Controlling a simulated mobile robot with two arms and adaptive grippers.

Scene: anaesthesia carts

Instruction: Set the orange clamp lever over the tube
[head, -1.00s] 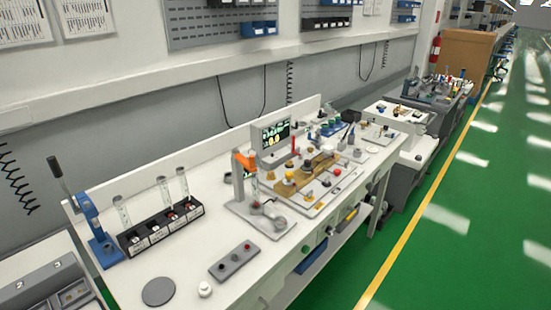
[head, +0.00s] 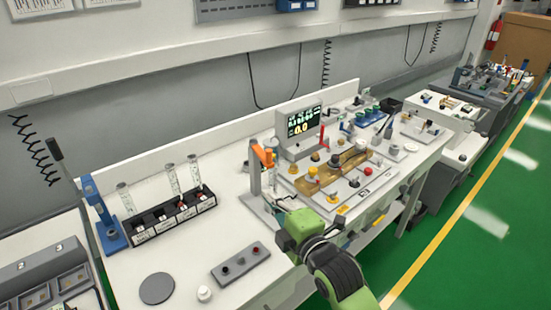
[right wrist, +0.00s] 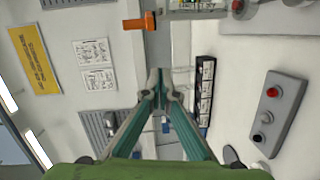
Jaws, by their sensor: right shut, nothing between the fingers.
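The orange clamp lever (head: 262,154) sits at the top of a grey upright stand on the white bench, left of the small display. It also shows in the right wrist view (right wrist: 139,22), at the top beside the grey post (right wrist: 158,48). A clear tube seems to stand close beside the post, but it is too small to tell its exact fit. My right gripper (right wrist: 157,82) is shut and empty, its tips just short of the post in the wrist picture. My left gripper is not in view.
A black rack (head: 170,218) with several clear tubes and a blue press (head: 106,222) stand at the left. A grey button box (head: 240,263) lies near the front. The display unit (head: 299,130) and a crowded board (head: 345,185) stand right of the clamp.

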